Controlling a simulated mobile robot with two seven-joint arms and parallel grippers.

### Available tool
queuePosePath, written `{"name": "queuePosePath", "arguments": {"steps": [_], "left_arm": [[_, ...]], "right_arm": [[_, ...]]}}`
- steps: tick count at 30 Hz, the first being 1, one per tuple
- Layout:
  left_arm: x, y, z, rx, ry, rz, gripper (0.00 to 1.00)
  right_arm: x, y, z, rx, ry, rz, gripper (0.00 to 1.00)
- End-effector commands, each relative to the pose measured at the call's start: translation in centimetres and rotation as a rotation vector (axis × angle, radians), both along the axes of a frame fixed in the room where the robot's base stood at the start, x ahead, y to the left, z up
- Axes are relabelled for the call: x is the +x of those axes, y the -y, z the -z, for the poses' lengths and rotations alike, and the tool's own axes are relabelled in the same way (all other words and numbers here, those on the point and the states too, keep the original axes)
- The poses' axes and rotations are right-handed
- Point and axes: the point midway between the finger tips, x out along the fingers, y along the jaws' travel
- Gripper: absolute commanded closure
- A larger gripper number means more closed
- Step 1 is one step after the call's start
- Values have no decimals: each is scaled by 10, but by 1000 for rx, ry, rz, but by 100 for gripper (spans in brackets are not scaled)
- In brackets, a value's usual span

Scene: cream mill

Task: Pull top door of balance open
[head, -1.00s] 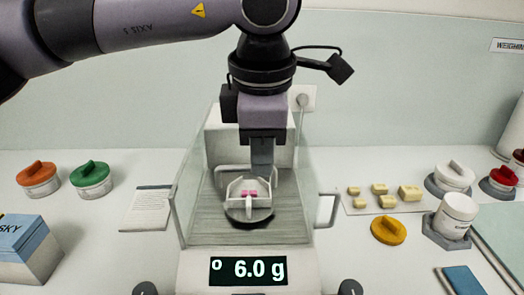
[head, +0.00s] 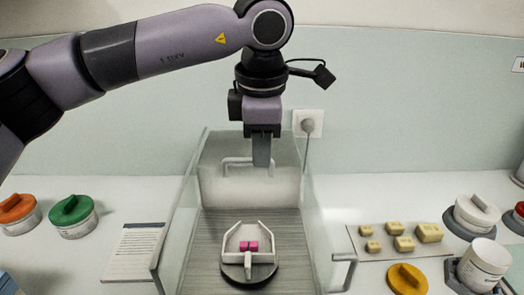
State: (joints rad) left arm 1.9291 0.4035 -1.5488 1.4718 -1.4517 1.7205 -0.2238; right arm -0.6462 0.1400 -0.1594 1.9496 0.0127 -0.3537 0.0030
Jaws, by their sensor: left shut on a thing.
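The balance has clear glass walls, a white back panel (head: 285,185) and a ribbed floor (head: 292,250). The pale U-shaped handle of the top door (head: 237,161) shows in front of the back panel. My left gripper (head: 262,164) points down at the handle's right part and is shut on it, covering some of it. The glass of the top door is too clear to tell how far it is open. A white weighing boat (head: 262,258) with pink pieces (head: 249,246) sits on the dark pan inside, apart from the gripper. My right gripper is out of view.
A side handle (head: 344,272) juts out at the balance's right. Yellow weights (head: 403,243) on a sheet, a yellow lid (head: 407,279) and white jars (head: 484,262) stand to the right. A notepad (head: 135,252) and orange- and green-lidded jars (head: 73,216) are at the left.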

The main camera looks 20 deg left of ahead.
Motion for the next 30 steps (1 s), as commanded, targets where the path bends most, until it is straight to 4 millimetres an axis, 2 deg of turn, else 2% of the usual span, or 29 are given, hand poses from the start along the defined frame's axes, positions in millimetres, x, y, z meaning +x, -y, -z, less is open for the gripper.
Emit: {"name": "queuePosePath", "arguments": {"steps": [3, 8, 20, 21, 22, 23, 30], "left_arm": [[13, -3, -1, -1, -4, -2, 100], [23, -6, 0, -1, -3, -1, 100], [25, -7, 1, -1, -1, 0, 100], [25, -7, 1, -1, -1, 0, 76], [25, -7, 1, -1, -1, 0, 67], [25, -7, 1, -1, -1, 0, 64], [25, -7, 1, -1, -2, 1, 64]], "right_arm": [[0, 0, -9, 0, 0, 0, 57], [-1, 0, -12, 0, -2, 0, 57], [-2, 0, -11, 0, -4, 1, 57], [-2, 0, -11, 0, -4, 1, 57], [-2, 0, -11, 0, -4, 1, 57], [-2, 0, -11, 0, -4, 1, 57], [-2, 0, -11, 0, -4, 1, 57]]}}
